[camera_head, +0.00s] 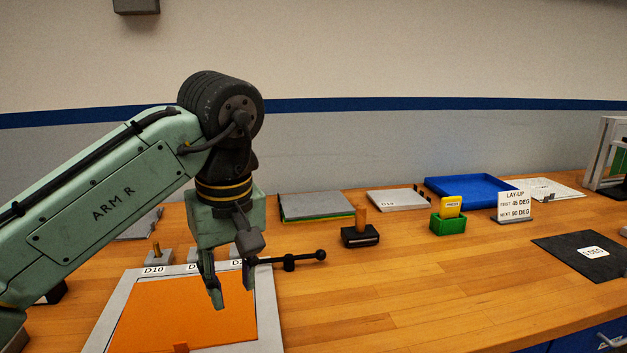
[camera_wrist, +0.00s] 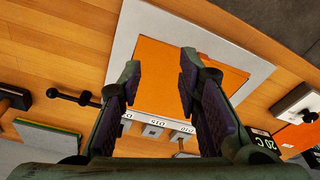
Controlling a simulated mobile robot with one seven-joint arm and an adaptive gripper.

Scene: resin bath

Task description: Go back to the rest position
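My gripper (camera_head: 232,287) hangs pointing down above the orange panel (camera_head: 170,318) in its pale grey frame. Its two fingers are apart with nothing between them. In the wrist view my gripper (camera_wrist: 158,72) also shows open and empty, with the orange panel (camera_wrist: 160,60) beyond the fingertips. The fingers appear clear of the panel, though the exact height is hard to tell. My arm reaches in from the left and hides part of the bench.
Small labelled blocks, one marked D10 (camera_head: 154,269), line the frame's back edge. A black-handled bar (camera_head: 290,262) lies right of my gripper. Behind are grey plates (camera_head: 316,205), a green box (camera_head: 447,223), a blue tray (camera_head: 470,188) and a lay-up sign (camera_head: 515,206).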

